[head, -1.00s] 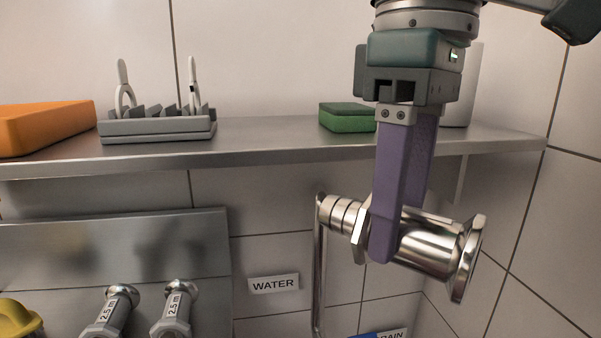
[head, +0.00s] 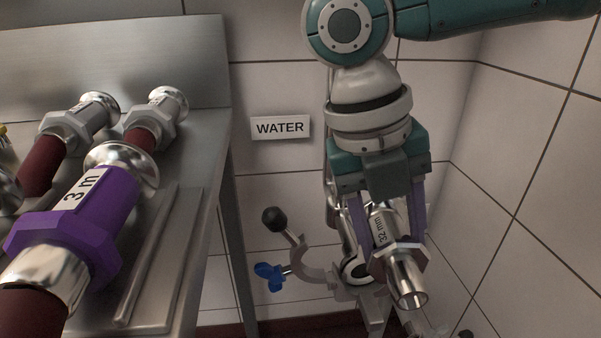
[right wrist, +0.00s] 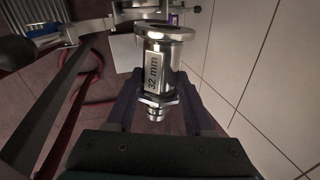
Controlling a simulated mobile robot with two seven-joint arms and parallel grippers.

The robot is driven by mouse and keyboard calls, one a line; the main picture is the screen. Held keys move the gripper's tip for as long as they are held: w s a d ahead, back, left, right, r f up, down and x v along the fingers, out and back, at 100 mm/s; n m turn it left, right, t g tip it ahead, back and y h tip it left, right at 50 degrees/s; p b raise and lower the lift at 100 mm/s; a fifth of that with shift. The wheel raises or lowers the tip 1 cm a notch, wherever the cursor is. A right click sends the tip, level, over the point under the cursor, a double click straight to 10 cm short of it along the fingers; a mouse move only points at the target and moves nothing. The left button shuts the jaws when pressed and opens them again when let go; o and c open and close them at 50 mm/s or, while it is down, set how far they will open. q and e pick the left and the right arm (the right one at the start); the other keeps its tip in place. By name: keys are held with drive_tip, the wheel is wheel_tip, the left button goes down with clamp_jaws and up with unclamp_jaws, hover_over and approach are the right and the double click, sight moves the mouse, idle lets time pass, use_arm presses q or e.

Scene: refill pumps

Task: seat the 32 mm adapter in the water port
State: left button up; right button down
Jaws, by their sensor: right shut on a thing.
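The steel adapter marked 32 mm (head: 382,228) is held between the purple fingers of my right gripper (head: 390,232). What looks like the water port, a round steel end with a dark opening (head: 355,270), is behind and below the gripper, partly hidden. An open hinged clamp (head: 312,272) with a blue wing nut (head: 269,277) hangs beside it. I cannot tell whether flange and port touch. My left gripper is out of view.
A WATER sign (head: 280,127) is on the tiled wall. A steel bench (head: 185,235) at left carries several hose ends, one with a purple 3 m collar (head: 75,215). A black-knobbed lever (head: 274,219) stands left of the gripper. The tiled wall is close on the right.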

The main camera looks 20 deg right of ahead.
wheel_tip(320, 180, down, 2)
drive_tip(key=shift+d+f+n+b, duration=0.1)
drive_tip(key=shift+n+b, duration=0.25)
drive_tip(key=shift+n, duration=0.45)
drive_tip(key=b, duration=0.7)
hover_over(381, 319)
drive_tip(key=a, duration=0.1)
drive_tip(key=f, duration=0.5)
drive_tip(key=shift+w+a+f, duration=0.1)
drive_tip(key=shift+w, duration=0.1)
drive_tip(key=shift+f+b, duration=0.35)
drive_tip(key=shift+f, duration=1.55)
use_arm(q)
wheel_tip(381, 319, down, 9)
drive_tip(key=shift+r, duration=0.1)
use_arm(e)
drive_tip(key=shift+f, duration=0.2)
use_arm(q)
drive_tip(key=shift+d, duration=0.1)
use_arm(e)
drive_tip(key=shift+c, duration=1)
unclamp_jaws()
use_arm(q)
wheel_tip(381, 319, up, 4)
drive_tip(key=p, duration=0.4)
use_arm(e)
drive_tip(key=s+v, duration=0.1)
drive_tip(key=v, duration=0.9)
drive_tip(key=shift+w, duration=0.3)
